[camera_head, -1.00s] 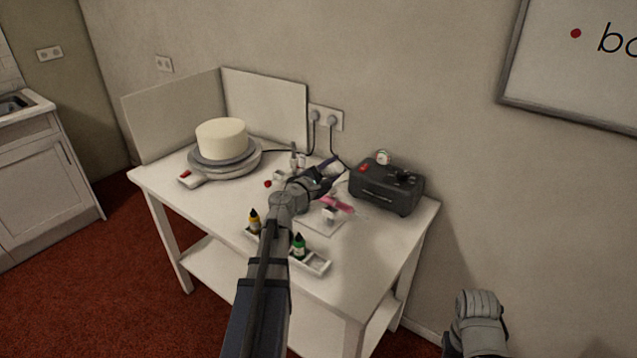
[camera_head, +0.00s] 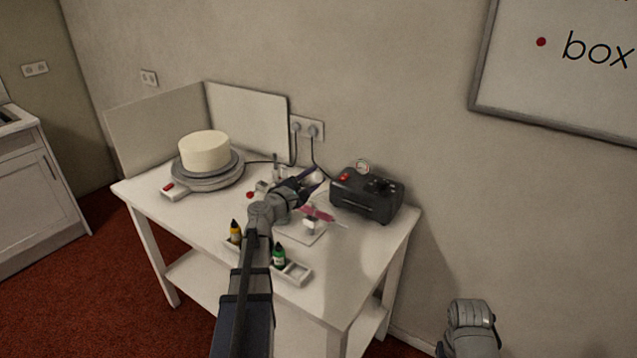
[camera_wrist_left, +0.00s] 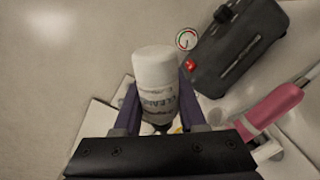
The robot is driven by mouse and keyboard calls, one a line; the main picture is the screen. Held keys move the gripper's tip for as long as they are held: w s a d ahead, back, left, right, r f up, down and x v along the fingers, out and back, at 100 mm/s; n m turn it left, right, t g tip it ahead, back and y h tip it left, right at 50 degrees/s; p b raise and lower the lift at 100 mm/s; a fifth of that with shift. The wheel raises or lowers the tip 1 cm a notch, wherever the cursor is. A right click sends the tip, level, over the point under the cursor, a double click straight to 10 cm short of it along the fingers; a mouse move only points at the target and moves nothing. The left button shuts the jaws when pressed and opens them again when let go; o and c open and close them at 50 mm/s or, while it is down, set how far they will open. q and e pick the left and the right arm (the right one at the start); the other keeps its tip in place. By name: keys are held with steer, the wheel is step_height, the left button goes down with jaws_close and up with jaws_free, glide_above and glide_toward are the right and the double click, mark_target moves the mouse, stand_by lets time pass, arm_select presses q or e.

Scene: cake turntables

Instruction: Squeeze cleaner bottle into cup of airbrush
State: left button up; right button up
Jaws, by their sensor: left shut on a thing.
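My left gripper (camera_head: 312,180) is shut on the cleaner bottle and holds it above the table, behind the airbrush and left of the compressor. In the left wrist view the bottle (camera_wrist_left: 156,85) is a white cylinder with a printed label, between my two dark purple fingers. Its lower end is partly hidden by my gripper. The pink airbrush (camera_head: 318,213) sits on a small white stand, apart from the bottle. Its pink body also shows at the right of the wrist view (camera_wrist_left: 272,106). I cannot make out its cup. My right gripper's fingers are not in view.
A black compressor (camera_head: 365,194) with a gauge stands at the back right. A white cake (camera_head: 204,151) sits on a turntable (camera_head: 215,182) at the left. Yellow-labelled (camera_head: 235,233) and green (camera_head: 279,256) bottles stand in a white tray (camera_head: 298,276) in front. The table's front right is clear.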

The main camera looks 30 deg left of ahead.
arm_select(q)
steer(key=d+m, duration=0.1)
steer(key=m, duration=0.7)
steer(key=d+r+m+p, duration=0.1)
steer(key=m, duration=0.8)
steer(key=d+m, duration=0.1)
steer(key=m, duration=0.7)
steer(key=shift+s+d+r+p, duration=0.25)
steer(key=shift+d+r+p, duration=0.1)
steer(key=shift+d+p, duration=0.05)
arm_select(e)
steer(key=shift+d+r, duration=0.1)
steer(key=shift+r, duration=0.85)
arm_select(q)
steer(key=shift+m, duration=0.3)
steer(key=shift+f, duration=0.1)
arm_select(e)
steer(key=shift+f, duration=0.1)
